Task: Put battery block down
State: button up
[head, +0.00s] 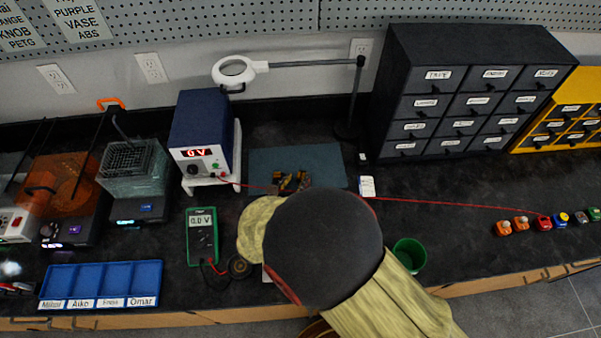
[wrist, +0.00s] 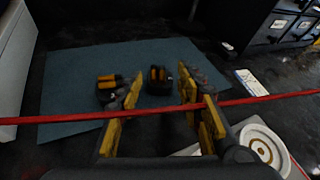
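A small black block with yellow marks, which looks like the battery block (wrist: 160,80), sits on the blue-grey mat (wrist: 70,75) in the wrist view. My gripper (wrist: 160,97) has its yellow-padded fingers spread on either side of it, with visible gaps and nothing clamped. A second black-and-yellow piece (wrist: 108,84) lies left of it, partly behind my left finger. In the head view the mat (head: 325,160) shows, with my gripper (head: 291,182) over its front edge. My arm hides much there, and I cannot separate the block from the fingers.
A red lead (head: 440,203) runs from the power supply (head: 200,140) across the bench and crosses the wrist view near my fingers. A multimeter (head: 202,236), a green cup (head: 409,254) and a blue tray (head: 55,276) stand nearby. Drawers (head: 470,90) stand behind. The bench right of the mat is mostly clear.

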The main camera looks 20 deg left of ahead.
jog(key=p+v, duration=0.1)
jog(key=v, duration=0.6)
jog(key=shift+s+r+p, duration=0.1)
jog(key=shift+s+p, duration=0.05)
jog(key=shift+p, duration=0.15)
